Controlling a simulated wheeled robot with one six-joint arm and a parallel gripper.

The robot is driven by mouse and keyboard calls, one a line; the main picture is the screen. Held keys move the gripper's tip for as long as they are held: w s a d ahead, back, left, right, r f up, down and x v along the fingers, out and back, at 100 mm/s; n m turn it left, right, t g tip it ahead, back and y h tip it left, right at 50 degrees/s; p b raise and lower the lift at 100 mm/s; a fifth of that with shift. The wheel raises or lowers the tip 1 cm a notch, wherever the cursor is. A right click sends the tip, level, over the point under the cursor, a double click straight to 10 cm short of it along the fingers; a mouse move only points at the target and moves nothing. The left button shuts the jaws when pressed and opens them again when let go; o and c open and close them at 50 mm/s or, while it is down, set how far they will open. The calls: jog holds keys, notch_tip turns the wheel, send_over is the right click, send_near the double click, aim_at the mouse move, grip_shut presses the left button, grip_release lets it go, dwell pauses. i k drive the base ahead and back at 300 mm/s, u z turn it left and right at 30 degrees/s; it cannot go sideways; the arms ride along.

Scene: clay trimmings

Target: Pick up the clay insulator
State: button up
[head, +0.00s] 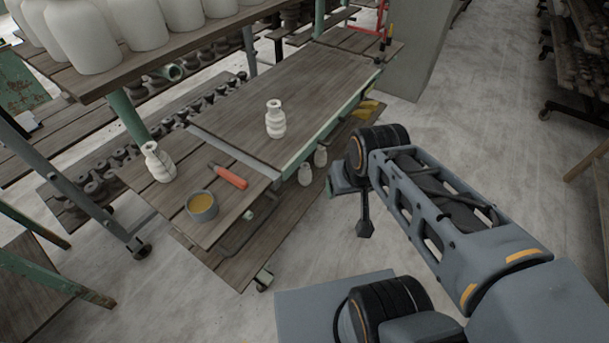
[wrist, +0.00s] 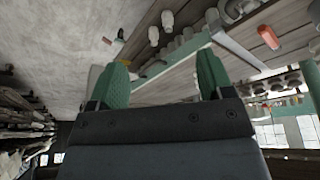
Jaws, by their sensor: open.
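A pale ribbed clay insulator (head: 276,119) stands upright on the wooden table top, near its front edge. A second similar insulator (head: 159,163) stands on the lower wooden board at the left. Two more pale pieces, (head: 305,174) and (head: 320,156), sit on the shelf under the table. In the wrist view, pale pieces (wrist: 167,19) show beyond the fingers; I cannot tell which ones they are. My gripper (wrist: 163,70) has its two green fingers wide apart with nothing between them. In the head view it is right of the table, apart from every insulator, and mostly hidden by my arm.
Large white vessels (head: 85,40) crowd the upper shelf. Yellow items (head: 367,109) lie by the table's right edge. Concrete floor is open at right.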

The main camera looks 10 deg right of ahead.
aim_at(306, 174)
jog(key=u, duration=4.35)
jog(key=k, duration=2.25)
jog(key=z, duration=1.1)
jog(key=i, duration=0.45)
jog(key=u, duration=0.05)
